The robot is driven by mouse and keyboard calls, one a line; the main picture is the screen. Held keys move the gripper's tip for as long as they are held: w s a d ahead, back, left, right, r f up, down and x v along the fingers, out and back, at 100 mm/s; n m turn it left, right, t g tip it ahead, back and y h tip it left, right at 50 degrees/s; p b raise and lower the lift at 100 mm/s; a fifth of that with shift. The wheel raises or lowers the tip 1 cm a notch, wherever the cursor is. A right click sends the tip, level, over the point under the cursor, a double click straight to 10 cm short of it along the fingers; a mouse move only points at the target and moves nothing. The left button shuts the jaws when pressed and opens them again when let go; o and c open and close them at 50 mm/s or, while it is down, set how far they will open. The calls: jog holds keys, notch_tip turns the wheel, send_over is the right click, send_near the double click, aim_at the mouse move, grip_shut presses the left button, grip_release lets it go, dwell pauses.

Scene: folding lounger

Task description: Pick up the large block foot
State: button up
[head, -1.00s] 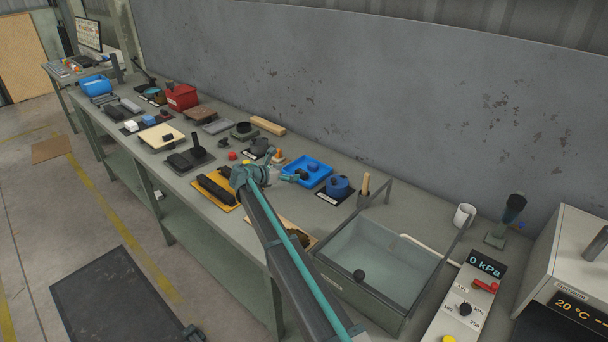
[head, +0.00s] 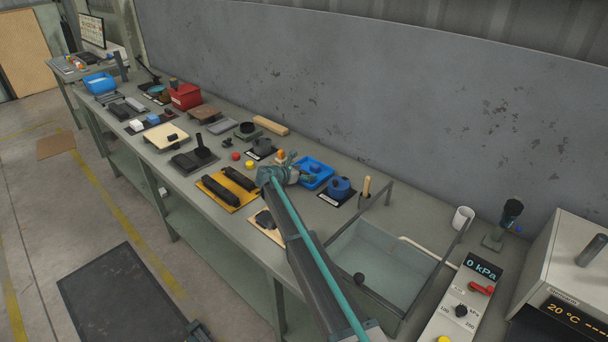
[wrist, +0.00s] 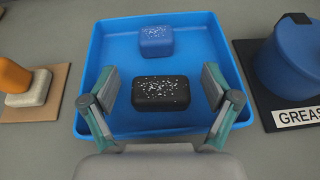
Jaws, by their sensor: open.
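In the wrist view a black block (wrist: 160,93) with white specks lies in a blue tray (wrist: 103,50), toward its near side. A smaller-looking blue block (wrist: 156,41) with white specks lies behind it. Either could be a block foot; no label shows which is the large one. My gripper (wrist: 160,82) is open and empty, its fingers on either side of the black block in the picture, with gaps on both sides. In the head view my gripper (head: 303,178) is at the blue tray (head: 322,166) and hides part of its inside.
A blue grease pot (wrist: 290,58) stands on a black mat right of the tray. An orange and pale piece (wrist: 22,90) sits on a brown board to the left. In the head view a glass-sided tank (head: 385,255) stands to the right and a yellow tray (head: 230,193) to the left.

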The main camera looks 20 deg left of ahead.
jog(key=c, duration=1.1)
